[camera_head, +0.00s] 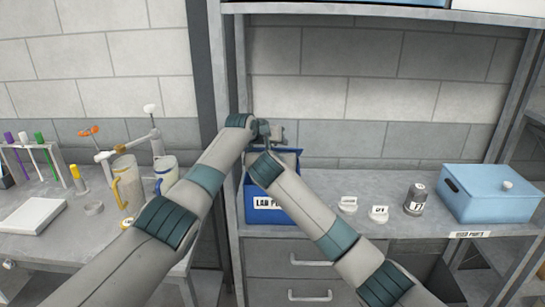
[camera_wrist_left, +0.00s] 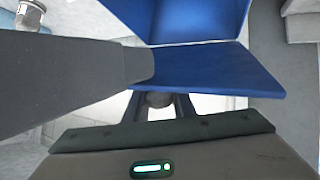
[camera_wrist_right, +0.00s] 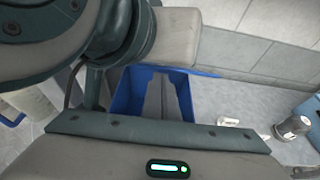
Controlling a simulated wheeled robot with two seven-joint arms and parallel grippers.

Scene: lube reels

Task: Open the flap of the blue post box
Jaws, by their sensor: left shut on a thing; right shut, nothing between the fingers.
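The blue post box (camera_head: 270,205), with a white label on its front, stands on the grey shelf. My two forearms meet over it and hide much of its top. In the left wrist view its blue flap (camera_wrist_left: 205,68) is a tilted panel, and my left gripper (camera_wrist_left: 160,100) is shut at its near edge. The exact grip point is partly dark and hidden. In the right wrist view the box (camera_wrist_right: 125,92) lies below my right gripper (camera_wrist_right: 167,80), whose grey fingers are shut and empty over the box. Whether they touch it I cannot tell.
Right of the post box are two small white items (camera_head: 348,204), a dark grey canister (camera_head: 415,199) and a light blue lidded box (camera_head: 492,194). A grey post (camera_head: 232,185) stands close left. The left bench holds jugs (camera_head: 128,185) and a test tube rack (camera_head: 33,160).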

